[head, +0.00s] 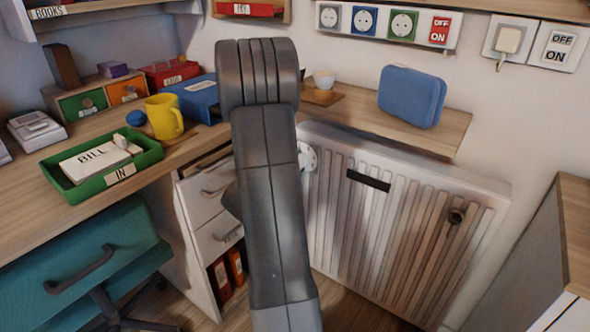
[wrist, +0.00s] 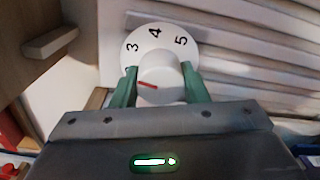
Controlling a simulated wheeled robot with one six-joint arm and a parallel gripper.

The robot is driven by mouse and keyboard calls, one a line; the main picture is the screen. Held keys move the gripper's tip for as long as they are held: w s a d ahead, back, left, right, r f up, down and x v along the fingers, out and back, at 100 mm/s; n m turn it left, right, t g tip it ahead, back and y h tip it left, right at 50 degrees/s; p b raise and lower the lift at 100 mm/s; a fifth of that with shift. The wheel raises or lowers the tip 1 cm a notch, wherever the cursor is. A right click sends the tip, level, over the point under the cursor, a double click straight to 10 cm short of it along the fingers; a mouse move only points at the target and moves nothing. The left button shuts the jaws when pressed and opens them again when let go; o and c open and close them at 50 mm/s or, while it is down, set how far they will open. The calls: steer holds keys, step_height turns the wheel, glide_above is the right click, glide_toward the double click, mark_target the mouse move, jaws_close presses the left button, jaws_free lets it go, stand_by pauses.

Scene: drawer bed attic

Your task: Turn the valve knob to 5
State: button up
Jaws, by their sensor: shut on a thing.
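The white valve knob (wrist: 162,72) sits on a round white dial (wrist: 155,38) in the wrist view. The numbers 3, 4 and 5 show on the dial from left to right. The knob's red mark points left, below the 3, towards the left finger and not at the 5. My gripper (wrist: 160,84) is shut on the knob, with one green finger on each side. Any numbers lower on the dial are hidden. In the head view, part of the white dial (head: 308,157) shows at the radiator's upper left; my arm hides the knob and gripper.
The ribbed radiator (head: 345,215) stands under a wooden shelf (head: 440,132) holding a blue bag (head: 412,95). A white drawer unit (head: 208,190) stands left of my arm. The desk (head: 40,235) holds a green tray (head: 75,192) and a yellow mug (head: 163,117).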

steer(key=m, duration=1)
steer(key=shift+m, duration=0.3)
steer(key=m, duration=0.5)
steer(key=shift+d, duration=0.1)
steer(key=m, duration=0.5)
steer(key=shift+s+t, duration=0.1)
steer(key=shift+t, duration=0.2)
steer(key=shift+m, duration=0.5)
steer(key=o, duration=1)
steer(key=shift+c, duration=0.2)
steer(key=shift+r, duration=0.1)
steer(key=p+v, duration=0.1)
steer(key=v, duration=1.2)
steer(key=shift+s, duration=0.35)
